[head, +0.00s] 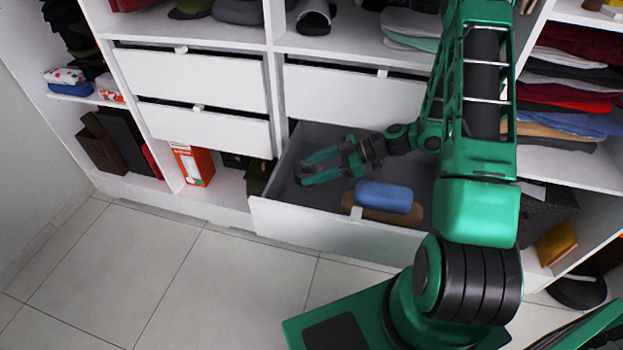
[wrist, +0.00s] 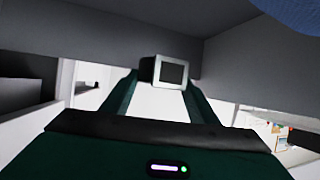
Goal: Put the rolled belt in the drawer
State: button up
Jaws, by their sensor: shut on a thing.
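The open lower drawer (head: 322,230) has a white front and a grey inside, and is pulled out in the middle of the head view. My gripper (head: 303,175) is inside the drawer's outline, over its left part. In the wrist view my gripper (wrist: 168,80) is shut on a small squarish grey piece with a pale frame, which I take for the rolled belt (wrist: 172,72). The belt sits between the fingertips. In the head view the belt is too small and dark to make out. Whether it touches the drawer floor I cannot tell.
A blue rounded case (head: 384,196) lies on a brown one (head: 372,214) in the drawer, right of my gripper. Closed drawers (head: 190,80) are at upper left, and another closed drawer (head: 350,97) is above. An orange box (head: 192,165) stands left. The floor in front is clear.

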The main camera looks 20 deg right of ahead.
jog(key=shift+f, duration=1.95)
jog(key=shift+f, duration=0.65)
jog(key=o, duration=1.1)
jog(key=shift+o, duration=0.2)
jog(key=shift+r, duration=0.15)
